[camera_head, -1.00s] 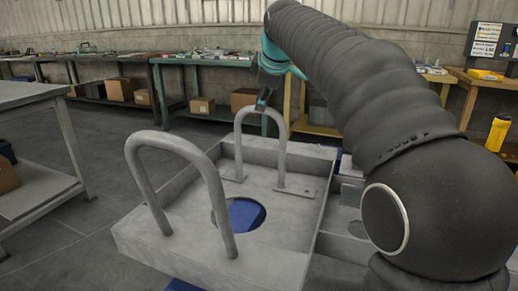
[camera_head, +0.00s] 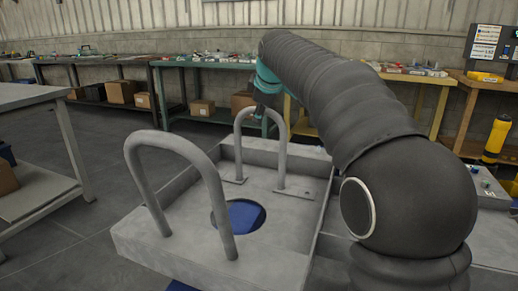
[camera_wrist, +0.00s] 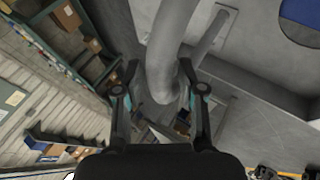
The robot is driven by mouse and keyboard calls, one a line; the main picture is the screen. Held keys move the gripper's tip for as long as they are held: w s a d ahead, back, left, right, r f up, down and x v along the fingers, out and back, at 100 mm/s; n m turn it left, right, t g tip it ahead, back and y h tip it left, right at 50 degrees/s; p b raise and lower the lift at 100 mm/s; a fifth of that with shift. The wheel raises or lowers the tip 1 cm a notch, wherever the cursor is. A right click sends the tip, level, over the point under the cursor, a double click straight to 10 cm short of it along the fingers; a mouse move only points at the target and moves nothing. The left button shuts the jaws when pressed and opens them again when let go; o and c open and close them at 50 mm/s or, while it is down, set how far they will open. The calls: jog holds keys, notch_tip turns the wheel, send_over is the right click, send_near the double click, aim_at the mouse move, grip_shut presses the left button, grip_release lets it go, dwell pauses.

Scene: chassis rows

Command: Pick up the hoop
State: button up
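Two grey bent-tube hoops stand upright in a shallow grey metal chassis (camera_head: 185,262). The near hoop (camera_head: 214,198) is at the front left. The far hoop (camera_head: 282,155) stands at the back on flat foot plates. My gripper (camera_head: 259,112) is at the top of the far hoop, small and partly hidden by my arm in the head view. In the wrist view, the far hoop (camera_wrist: 165,55) runs between the two spread fingers of my gripper (camera_wrist: 159,88). The right finger looks close to the tube; I cannot tell whether it touches.
The chassis floor has a round hole (camera_head: 240,215) showing blue beneath. A grey table (camera_head: 35,96) stands at the left. Workbenches (camera_head: 205,64) with boxes line the back wall. A yellow and black object (camera_head: 496,138) stands at the right. Floor at the left is open.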

grip_shut()
jog(key=shift+r, duration=0.15)
notch_tip(320, 180, up, 10)
jog(key=p, duration=0.3)
dwell(0.4)
